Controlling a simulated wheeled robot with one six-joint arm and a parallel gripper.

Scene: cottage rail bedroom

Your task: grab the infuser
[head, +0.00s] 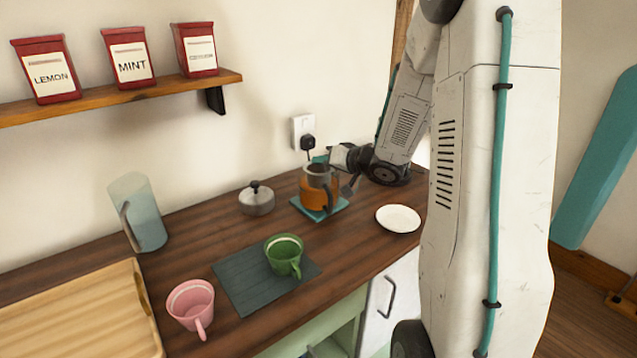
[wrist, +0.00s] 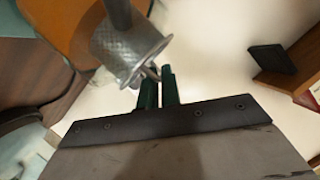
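The infuser (wrist: 122,48) is a grey metal cylinder with a perforated wall and a flared rim. In the head view the infuser (head: 319,170) shows at the top of an orange teapot (head: 315,198) with a dark handle, on a teal mat; how deep it sits is hard to tell. My gripper (wrist: 160,80) has two dark green fingers close together, with the infuser's thin wire handle between their tips. In the head view my gripper (head: 347,186) reaches in from the right, beside the teapot, its fingertips small and partly unclear.
A white plate (head: 398,218) lies just right of the teapot, and a grey lid (head: 257,199) to its left. A green mug (head: 284,257) on a slate mat, a pink mug (head: 191,308) and a clear pitcher (head: 139,214) stand nearer. A wall socket (head: 303,130) with a plug is behind.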

